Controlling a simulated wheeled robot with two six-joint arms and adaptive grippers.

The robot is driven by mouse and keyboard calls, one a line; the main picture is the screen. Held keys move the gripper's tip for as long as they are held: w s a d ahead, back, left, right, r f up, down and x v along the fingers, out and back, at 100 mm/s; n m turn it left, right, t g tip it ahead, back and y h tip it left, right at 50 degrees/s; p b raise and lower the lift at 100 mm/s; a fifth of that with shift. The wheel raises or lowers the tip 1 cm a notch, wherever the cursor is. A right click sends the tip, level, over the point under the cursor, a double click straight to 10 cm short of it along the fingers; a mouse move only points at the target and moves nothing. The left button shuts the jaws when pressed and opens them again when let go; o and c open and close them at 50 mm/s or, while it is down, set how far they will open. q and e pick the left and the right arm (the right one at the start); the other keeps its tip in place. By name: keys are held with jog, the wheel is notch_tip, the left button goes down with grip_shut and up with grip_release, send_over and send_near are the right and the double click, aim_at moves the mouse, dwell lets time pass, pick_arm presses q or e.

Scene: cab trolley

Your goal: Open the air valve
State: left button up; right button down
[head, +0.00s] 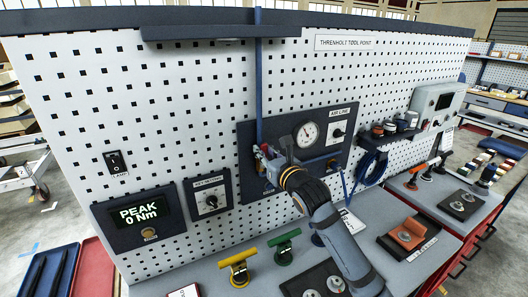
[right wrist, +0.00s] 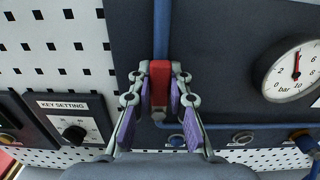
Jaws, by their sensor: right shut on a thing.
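The air valve's red handle (right wrist: 160,82) is in the middle of the right wrist view, in line with the blue pipe (right wrist: 162,25) on a dark panel (right wrist: 215,60). My right gripper (right wrist: 160,98) is shut on the handle, with a purple pad on each side of it. In the head view my right gripper (head: 270,163) is at the left part of the dark air panel (head: 249,126) and hides most of the valve. The round pressure gauge (head: 307,134) is to its right; its needle points up, near mid-scale. My left gripper is out of view.
A white pegboard (head: 180,100) stands behind the bench. A key setting dial (head: 211,201) and a peak display (head: 139,214) are left of the air panel. Yellow (head: 236,267) and green (head: 284,243) T-handled tools stand on the bench below, close to my right arm.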

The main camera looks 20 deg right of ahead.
jog(key=c, duration=1.2)
grip_release()
jog(key=s, duration=0.7)
jog(key=shift+s+d, duration=0.1)
jog(key=shift+s, duration=0.05)
jog(key=shift+s, duration=0.1)
